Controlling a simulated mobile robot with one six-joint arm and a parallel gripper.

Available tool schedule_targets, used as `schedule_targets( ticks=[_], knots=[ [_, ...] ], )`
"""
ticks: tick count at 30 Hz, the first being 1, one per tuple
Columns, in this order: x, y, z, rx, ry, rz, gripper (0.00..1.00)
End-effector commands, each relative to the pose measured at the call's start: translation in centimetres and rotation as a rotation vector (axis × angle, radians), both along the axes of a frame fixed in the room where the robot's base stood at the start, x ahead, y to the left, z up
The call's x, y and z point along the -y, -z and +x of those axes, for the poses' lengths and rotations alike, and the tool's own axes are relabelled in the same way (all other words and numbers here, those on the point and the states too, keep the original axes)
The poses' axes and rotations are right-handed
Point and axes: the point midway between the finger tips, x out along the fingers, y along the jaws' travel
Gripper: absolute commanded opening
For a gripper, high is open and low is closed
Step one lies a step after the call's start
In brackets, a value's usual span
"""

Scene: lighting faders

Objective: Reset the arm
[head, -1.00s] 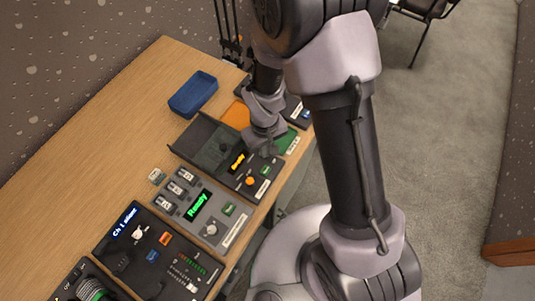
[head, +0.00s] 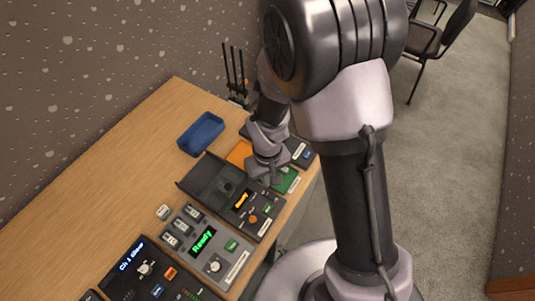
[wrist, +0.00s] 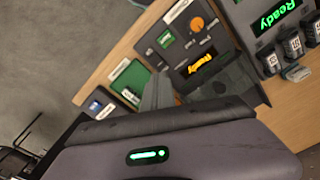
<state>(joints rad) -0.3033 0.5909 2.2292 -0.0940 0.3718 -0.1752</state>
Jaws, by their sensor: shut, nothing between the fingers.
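My gripper (head: 270,176) points down over the right edge of the wooden table, in the head view. It is beside a black console (head: 232,195) with a raised dark tray, an orange display and an orange knob. In the wrist view my shut, empty fingers (wrist: 158,92) stand in front of that console (wrist: 181,44) and partly cover it. A small panel with a green face (head: 285,181) lies just right of the gripper. I cannot tell whether the fingertips touch anything.
The table (head: 105,165) holds a grey "Ready" console (head: 215,246), a black console with a blue display (head: 150,270), a blue bin (head: 201,133) and an orange panel (head: 239,153). A black rack stands at the back. A chair (head: 438,38) is on the carpet; the left tabletop is clear.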

Motion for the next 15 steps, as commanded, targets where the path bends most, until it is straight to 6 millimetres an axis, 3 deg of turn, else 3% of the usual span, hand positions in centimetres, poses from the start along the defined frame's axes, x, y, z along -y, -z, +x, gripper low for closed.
schedule_targets(
  ticks=[3, 5, 8, 9, 12, 15],
  knots=[
    [0.1, -0.6, 0.2, 0.008, 0.011, 0.003, 0.0],
    [0.5, -2.6, 0.6, 0.034, 0.052, 0.016, 0.0],
    [2.1, -9.5, 0.8, 0.122, 0.199, 0.064, 0.0],
    [3.0, -12.7, 0.2, 0.161, 0.274, 0.092, 0.0],
    [5.0, -19.4, -2.7, 0.256, 0.453, 0.172, 0.0],
    [6.2, -23.7, -6.3, 0.335, 0.595, 0.252, 0.0]
  ],
)
